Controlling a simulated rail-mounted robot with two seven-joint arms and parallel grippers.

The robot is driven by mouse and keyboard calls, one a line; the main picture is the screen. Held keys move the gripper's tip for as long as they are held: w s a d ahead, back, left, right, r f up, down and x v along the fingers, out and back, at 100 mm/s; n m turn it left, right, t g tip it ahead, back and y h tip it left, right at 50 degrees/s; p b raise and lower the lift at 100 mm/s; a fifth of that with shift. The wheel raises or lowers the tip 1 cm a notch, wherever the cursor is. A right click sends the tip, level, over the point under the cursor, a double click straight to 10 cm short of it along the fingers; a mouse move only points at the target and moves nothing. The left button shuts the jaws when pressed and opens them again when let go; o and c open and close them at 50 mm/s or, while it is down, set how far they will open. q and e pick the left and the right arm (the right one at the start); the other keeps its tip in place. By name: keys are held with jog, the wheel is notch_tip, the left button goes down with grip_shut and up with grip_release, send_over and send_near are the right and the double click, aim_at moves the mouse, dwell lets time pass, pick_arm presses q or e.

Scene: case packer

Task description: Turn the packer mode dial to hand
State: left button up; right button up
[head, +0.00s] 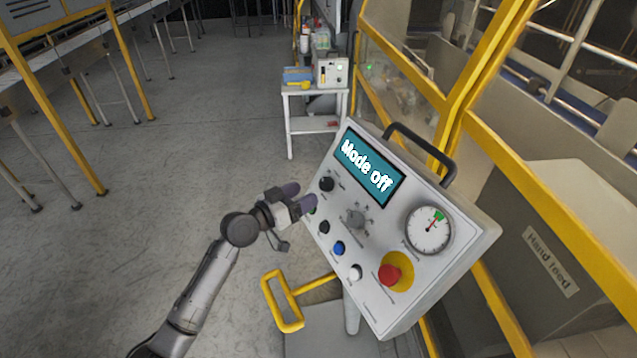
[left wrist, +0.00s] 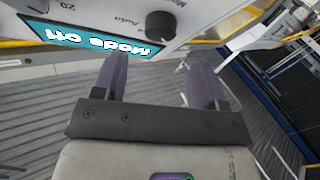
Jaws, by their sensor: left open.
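The packer control panel (head: 305,172) is a tilted white box with a teal screen (head: 369,167) reading "Mode off". The black mode dial (head: 326,184) sits at the panel's left, beside the screen. In the left wrist view the dial (left wrist: 160,24) shows upside down near the labels "Auto" and part of "Mode"; its pointer is too small to read. My left gripper (head: 298,198) is open and empty, just left of the panel's edge. In the left wrist view the dial lies beyond the gap between its purple fingers (left wrist: 158,66), apart from them. My right gripper is out of view.
A yellow handle (head: 285,305) stands below. Yellow guarding (head: 455,110) rises to the right.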

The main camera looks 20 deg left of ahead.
aim_at(323, 184)
pick_arm(q)
jog(key=shift+p+x, duration=0.3)
jog(key=shift+x, duration=2.55)
jog(key=shift+c, duration=0.5)
jog(key=c, duration=0.8)
jog(key=shift+f+b, duration=0.15)
jog(key=shift+b, duration=0.25)
jog(key=m+g+h+b, duration=0.1)
jog(key=m+b, duration=0.2)
jog(key=b, duration=0.4)
jog(key=m+g+h+b, duration=0.1)
jog(key=m+h+b, duration=0.1)
jog(key=b, duration=0.5)
jog(key=m+g+h+b, duration=0.1)
jog(key=m+b, duration=0.3)
jog(key=b, duration=0.4)
jog(key=shift+w+a+f+h, duration=0.1)
jog(key=shift+a+f+h, duration=0.1)
jog(key=shift+h, duration=0.1)
jog(key=m+b, duration=0.1)
jog(key=m+g+b, duration=0.1)
jog(key=shift+r+m+g+h, duration=0.2)
jog(key=shift+m+g+h, duration=0.1)
jog(key=shift+r+m+g+b, duration=0.1)
jog(key=shift+m+g+b, duration=0.3)
jog(key=shift+m, duration=0.6)
